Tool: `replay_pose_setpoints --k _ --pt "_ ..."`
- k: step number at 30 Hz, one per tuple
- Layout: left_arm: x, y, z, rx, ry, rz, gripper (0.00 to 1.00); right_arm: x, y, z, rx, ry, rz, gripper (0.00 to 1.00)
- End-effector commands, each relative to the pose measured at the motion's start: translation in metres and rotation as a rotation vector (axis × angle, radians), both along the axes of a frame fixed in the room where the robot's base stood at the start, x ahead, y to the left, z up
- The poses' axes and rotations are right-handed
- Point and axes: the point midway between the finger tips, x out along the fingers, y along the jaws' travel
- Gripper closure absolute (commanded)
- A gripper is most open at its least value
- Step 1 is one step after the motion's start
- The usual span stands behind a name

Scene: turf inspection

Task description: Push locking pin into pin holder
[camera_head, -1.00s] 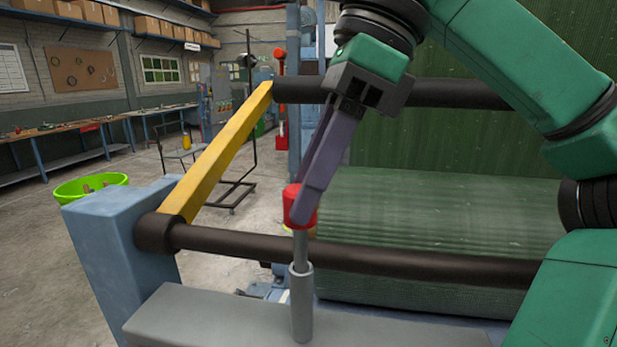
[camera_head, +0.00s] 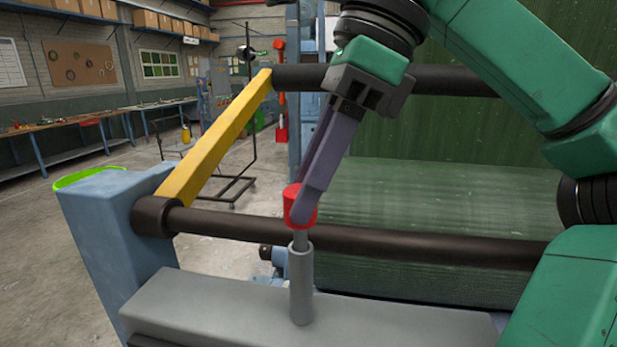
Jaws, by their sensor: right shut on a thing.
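The locking pin (camera_head: 301,240) has a red knob and a thin grey shaft. It stands upright, with the lower end of its shaft inside the pin holder (camera_head: 301,288). A short length of bare shaft shows between the knob and the holder's rim. The holder is a grey upright tube on a grey beam. My right gripper (camera_head: 302,207) reaches down from the upper right and is shut on the red knob. Its fingers hide part of the knob. My left gripper is not in view.
A dark horizontal bar (camera_head: 400,245) runs just behind the pin. A yellow bar (camera_head: 217,140) slopes back from the blue-grey post (camera_head: 105,235) at left.

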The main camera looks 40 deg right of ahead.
Motion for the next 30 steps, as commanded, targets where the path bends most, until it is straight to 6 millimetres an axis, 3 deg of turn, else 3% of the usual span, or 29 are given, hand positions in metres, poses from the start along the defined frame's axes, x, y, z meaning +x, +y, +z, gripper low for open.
replay_pose_setpoints --k 8,9,11,12,23,26,30 --pt "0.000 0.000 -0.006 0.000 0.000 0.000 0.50 0.000 0.000 -0.008 0.001 -0.001 0.000 1.00" --pt "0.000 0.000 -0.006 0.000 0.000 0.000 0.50 0.000 0.000 -0.007 0.001 -0.001 0.000 0.53" --pt "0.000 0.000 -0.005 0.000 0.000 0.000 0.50 0.000 0.000 -0.007 0.001 -0.001 0.000 0.30" --pt "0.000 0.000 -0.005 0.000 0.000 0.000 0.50 0.000 0.000 -0.007 0.001 -0.001 0.000 0.26" --pt "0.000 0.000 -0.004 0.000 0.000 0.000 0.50 -0.001 -0.002 -0.002 0.001 -0.001 -0.002 0.26" --pt "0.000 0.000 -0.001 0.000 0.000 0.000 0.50 -0.004 -0.006 0.013 0.001 -0.002 -0.004 0.26" --pt "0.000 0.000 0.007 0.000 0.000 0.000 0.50 -0.014 -0.017 0.049 0.002 -0.003 -0.005 0.26"
